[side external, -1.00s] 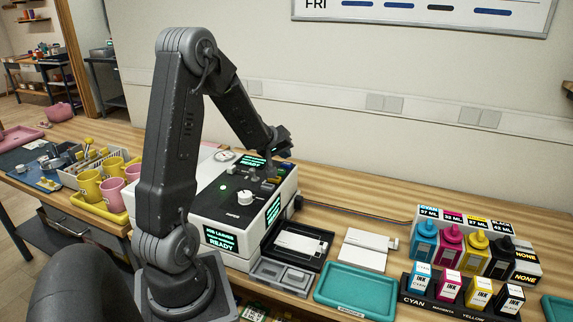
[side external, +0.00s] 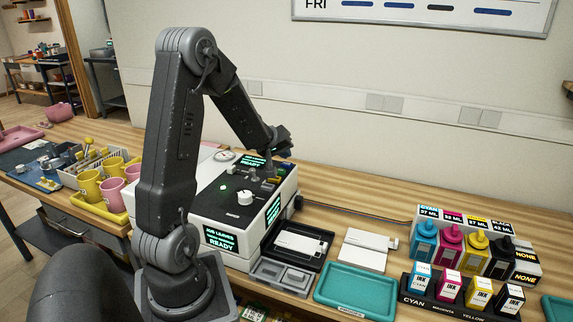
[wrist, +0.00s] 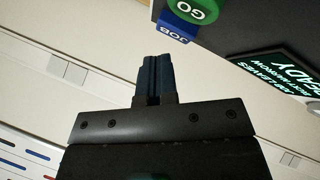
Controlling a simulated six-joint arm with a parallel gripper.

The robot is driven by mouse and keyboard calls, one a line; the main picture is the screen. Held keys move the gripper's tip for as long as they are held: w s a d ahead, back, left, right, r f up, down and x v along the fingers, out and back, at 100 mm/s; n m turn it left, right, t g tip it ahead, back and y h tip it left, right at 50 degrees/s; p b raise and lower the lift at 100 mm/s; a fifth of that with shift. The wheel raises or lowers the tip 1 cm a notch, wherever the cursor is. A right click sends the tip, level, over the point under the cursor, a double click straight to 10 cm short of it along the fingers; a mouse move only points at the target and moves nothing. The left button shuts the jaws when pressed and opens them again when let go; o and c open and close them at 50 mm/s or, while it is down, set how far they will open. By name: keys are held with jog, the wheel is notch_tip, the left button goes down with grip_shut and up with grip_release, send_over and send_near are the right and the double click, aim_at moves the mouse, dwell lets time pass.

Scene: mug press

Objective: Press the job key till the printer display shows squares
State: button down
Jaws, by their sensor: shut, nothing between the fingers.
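The white and dark printer (side external: 222,212) stands on the bench beside my arm. Its front display (side external: 220,239) is lit green and reads JOB LEAVES and READY. In the wrist view a tilted display (wrist: 272,76) also reads JOB LEAVES and READY. The blue job key (wrist: 178,28) shows in the wrist view, beside the green GO key (wrist: 192,9). My gripper (wrist: 154,58) is shut and empty, its fingertips apart from the job key in the picture. In the side view my gripper (side external: 272,172) is over the printer's far right part; contact there is hard to tell.
A white round knob (side external: 245,198) stands on the printer top. A teal tray (side external: 355,291), a white flat piece (side external: 368,250) and ink bottles (side external: 450,245) lie to the right. Pink and yellow mugs (side external: 90,188) stand in a yellow tray at the left.

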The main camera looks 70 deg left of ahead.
aim_at(285, 163)
jog(key=shift+f, duration=0.15)
dwell(0.6)
jog(key=shift+f, duration=0.25)
jog(key=shift+f, duration=0.5)
dwell(0.8)
jog(key=shift+r, duration=0.9)
jog(key=shift+r, duration=2.5)
